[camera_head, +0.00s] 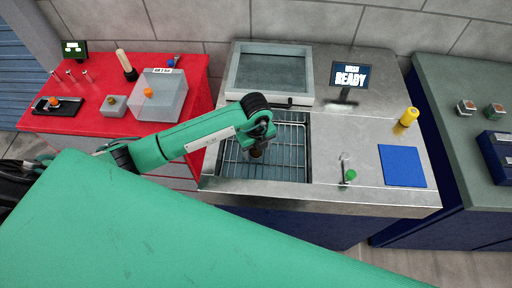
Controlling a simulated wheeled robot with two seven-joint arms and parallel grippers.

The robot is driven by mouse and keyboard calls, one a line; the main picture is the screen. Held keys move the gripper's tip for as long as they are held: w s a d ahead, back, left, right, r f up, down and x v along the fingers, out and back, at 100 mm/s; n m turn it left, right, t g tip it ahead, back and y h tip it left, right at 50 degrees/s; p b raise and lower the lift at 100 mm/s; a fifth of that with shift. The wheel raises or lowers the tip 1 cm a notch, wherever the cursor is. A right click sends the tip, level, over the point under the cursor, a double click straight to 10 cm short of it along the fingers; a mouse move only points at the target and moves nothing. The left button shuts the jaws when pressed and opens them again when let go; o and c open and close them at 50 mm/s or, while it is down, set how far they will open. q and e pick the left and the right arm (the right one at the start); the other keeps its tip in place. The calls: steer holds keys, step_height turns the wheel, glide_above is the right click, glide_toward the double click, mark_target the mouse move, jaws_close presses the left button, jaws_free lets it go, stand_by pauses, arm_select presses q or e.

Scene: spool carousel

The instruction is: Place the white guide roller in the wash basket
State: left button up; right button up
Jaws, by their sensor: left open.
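The wire wash basket (232,168) sits sunk in the steel counter at the middle of the view. My left arm reaches in from the left, and my left gripper (257,152) points down over the basket. Its fingers are small and mostly hidden by the wrist, and the gripper is open. I see no white roller in the visible part of the basket. A pale upright cylinder (123,60) with a black base stands at the back of the red table; I cannot tell whether it is the white guide roller. My right gripper is not in view.
The red table (95,106) holds a clear box (163,98), a grey block, a black tray and small pegs. A glass-lidded unit (270,70) and a READY screen (350,75) stand behind the basket. A yellow bottle (409,117) and blue mat (402,166) lie right.

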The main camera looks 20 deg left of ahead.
arm_select(q)
steer(key=shift+r, duration=0.45)
step_height(320, 180, up, 11)
steer(key=b, duration=0.3)
steer(key=shift+f, duration=0.15)
steer(key=shift+r, duration=0.35)
steer(key=shift+s, duration=0.1)
